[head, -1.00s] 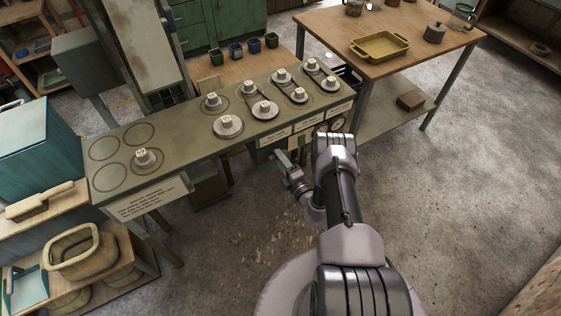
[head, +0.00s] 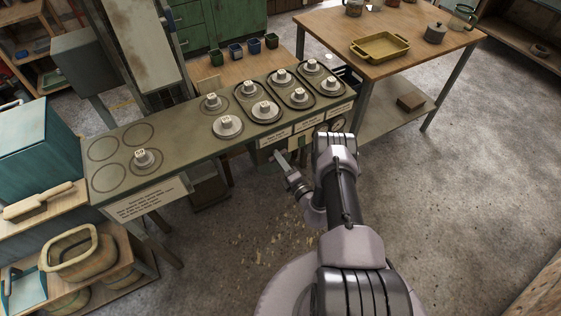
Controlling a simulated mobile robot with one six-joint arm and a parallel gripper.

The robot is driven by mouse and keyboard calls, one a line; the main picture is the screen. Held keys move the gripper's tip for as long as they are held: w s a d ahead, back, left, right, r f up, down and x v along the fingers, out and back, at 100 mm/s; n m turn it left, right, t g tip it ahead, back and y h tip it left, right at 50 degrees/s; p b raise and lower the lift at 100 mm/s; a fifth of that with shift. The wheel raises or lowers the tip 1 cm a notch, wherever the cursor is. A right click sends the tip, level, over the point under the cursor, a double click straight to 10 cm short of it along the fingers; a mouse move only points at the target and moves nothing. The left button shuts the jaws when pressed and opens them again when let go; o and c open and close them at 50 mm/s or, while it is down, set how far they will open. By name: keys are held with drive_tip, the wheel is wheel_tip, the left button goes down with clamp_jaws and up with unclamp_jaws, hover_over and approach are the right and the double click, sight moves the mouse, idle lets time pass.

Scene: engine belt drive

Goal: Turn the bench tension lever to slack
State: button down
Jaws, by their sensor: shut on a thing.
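The long olive-green bench (head: 180,128) carries grey pulleys on top, several at its right end. Dark belts (head: 283,112) loop wide around the pulleys there. My gripper (head: 281,158) is at the bench's front face, below the white labels (head: 272,138). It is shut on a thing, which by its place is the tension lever. The lever is too small and too covered by the fingers to make out, so its angle cannot be told. My arm hides part of the front face to the right.
A wooden table (head: 400,30) with a yellow tray (head: 380,47) stands at the back right. A shelf with a basket (head: 70,252) is at the lower left. The concrete floor at right is clear.

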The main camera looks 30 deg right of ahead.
drive_tip(key=shift+d+f+n+b, duration=0.1)
drive_tip(key=shift+n+b, duration=0.25)
drive_tip(key=shift+n, duration=3.5)
drive_tip(key=shift+d+f+n+b, duration=0.1)
drive_tip(key=shift+n+b, duration=0.2)
drive_tip(key=shift+n, duration=3.55)
drive_tip(key=c, duration=1.3)
unclamp_jaws()
drive_tip(key=s+p, duration=0.2)
drive_tip(key=s, duration=0.3)
drive_tip(key=s+p, duration=0.2)
drive_tip(key=s, duration=0.4)
drive_tip(key=s+p, duration=0.2)
drive_tip(key=s, duration=0.4)
drive_tip(key=shift+s+d, duration=0.25)
